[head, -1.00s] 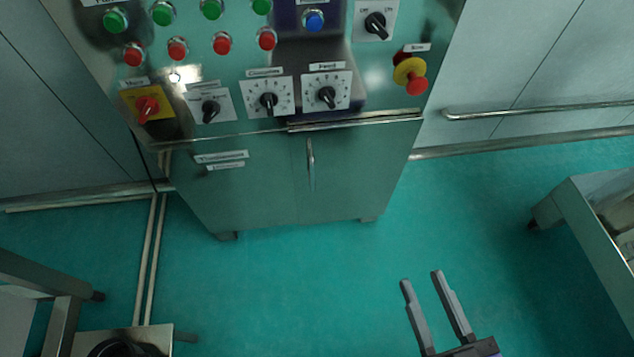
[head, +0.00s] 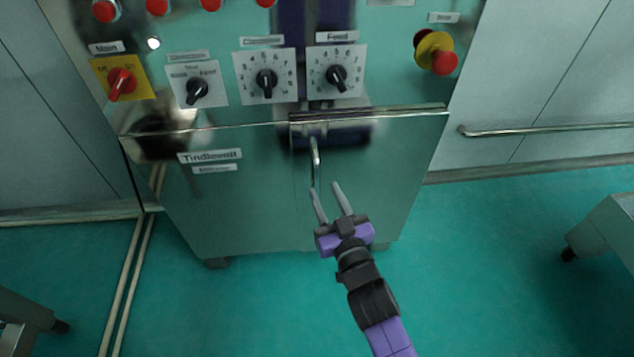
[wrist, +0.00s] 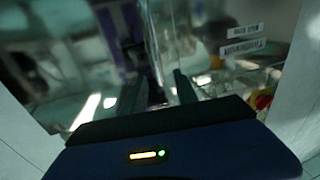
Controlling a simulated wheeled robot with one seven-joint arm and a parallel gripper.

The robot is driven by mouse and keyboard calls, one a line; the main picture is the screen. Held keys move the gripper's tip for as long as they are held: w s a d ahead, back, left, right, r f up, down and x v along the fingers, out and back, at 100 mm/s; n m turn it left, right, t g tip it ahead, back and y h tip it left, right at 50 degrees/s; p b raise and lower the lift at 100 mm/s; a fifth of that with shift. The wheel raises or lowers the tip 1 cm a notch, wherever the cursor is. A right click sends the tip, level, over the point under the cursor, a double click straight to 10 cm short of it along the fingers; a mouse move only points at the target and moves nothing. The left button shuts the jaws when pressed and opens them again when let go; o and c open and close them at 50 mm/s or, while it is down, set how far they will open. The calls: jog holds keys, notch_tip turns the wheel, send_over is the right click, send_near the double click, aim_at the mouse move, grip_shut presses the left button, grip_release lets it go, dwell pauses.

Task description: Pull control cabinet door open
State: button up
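The control cabinet door (head: 383,160) is a shiny steel panel below the knob panel and looks shut in the head view. Its handle (head: 315,163) is a thin vertical bar near the door's left edge. My gripper (head: 326,190) is open, with its two fingers pointing up at the lower end of the handle; whether they touch it cannot be told. In the wrist view the fingers (wrist: 168,89) are apart in front of the reflective cabinet front (wrist: 80,70), and a blurred vertical bar, probably the handle, shows between them.
Above the door is a panel with the red main switch (head: 122,84), dials, and a yellow-red stop button (head: 437,54). A wall rail (head: 545,130) runs at the right. A steel table (head: 608,228) stands far right. The green floor (head: 480,280) in front is clear.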

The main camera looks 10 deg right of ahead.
aim_at(318, 178)
jog(key=shift+f+x, duration=0.25)
jog(key=shift+x, duration=1)
jog(key=shift+f+x, duration=0.2)
jog(key=shift+x, duration=1.05)
jog(key=shift+f+x, duration=0.25)
jog(key=shift+x, duration=1)
jog(key=shift+d, duration=0.1)
grip_shut()
